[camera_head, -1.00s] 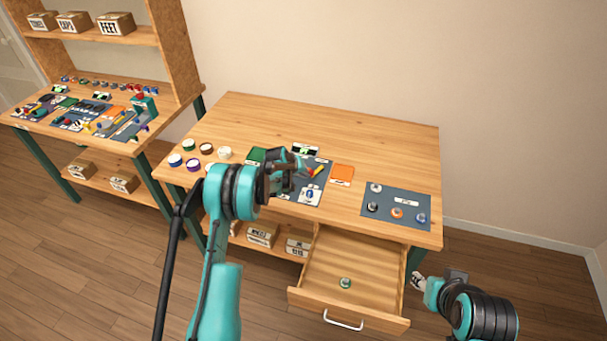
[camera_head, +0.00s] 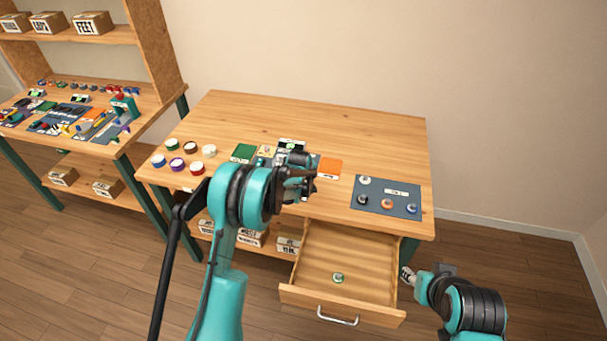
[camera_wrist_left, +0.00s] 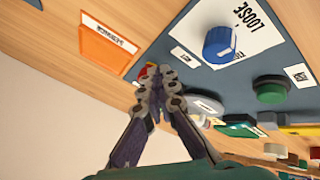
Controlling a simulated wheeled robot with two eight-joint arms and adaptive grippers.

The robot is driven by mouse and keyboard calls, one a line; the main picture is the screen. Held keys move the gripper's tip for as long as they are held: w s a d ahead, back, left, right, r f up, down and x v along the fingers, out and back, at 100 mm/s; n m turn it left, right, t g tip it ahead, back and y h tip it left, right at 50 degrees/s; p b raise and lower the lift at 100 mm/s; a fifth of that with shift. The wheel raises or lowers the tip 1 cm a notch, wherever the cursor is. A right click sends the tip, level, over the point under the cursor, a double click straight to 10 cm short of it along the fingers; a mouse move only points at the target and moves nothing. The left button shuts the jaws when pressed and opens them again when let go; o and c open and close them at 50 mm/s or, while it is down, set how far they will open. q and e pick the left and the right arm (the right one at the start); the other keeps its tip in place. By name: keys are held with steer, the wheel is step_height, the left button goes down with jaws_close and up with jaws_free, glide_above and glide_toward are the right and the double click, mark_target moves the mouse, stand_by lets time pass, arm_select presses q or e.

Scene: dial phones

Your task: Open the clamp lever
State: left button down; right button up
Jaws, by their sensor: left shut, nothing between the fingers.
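A lever with red and yellow parts, likely the clamp lever (camera_wrist_left: 146,71), shows in the left wrist view just past my left fingertips, mostly hidden by them. In the head view my left gripper and arm cover that part of the grey-blue panel. My left gripper (camera_wrist_left: 158,82) is shut and empty, its fingertips close to the lever; I cannot tell whether they touch. In the head view the left gripper (camera_head: 303,172) is over the panel at the table's front. A blue knob (camera_wrist_left: 219,43) sits by a LOOSE label. My right gripper (camera_head: 408,276) is low, right of the drawer; its fingers are unclear.
An open drawer (camera_head: 340,256) holds a small green-topped item (camera_head: 337,278). Left of the panel stand several coloured round pots (camera_head: 190,147). An orange card (camera_head: 329,168) and a second grey panel (camera_head: 386,196) lie to the right. The table's back (camera_head: 310,115) is clear.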

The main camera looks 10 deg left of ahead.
arm_select(q)
steer(key=shift+w+a, duration=0.5)
steer(key=shift+a, duration=0.15)
arm_select(e)
steer(key=shift+f, duration=0.15)
arm_select(q)
steer(key=shift+s, duration=0.1)
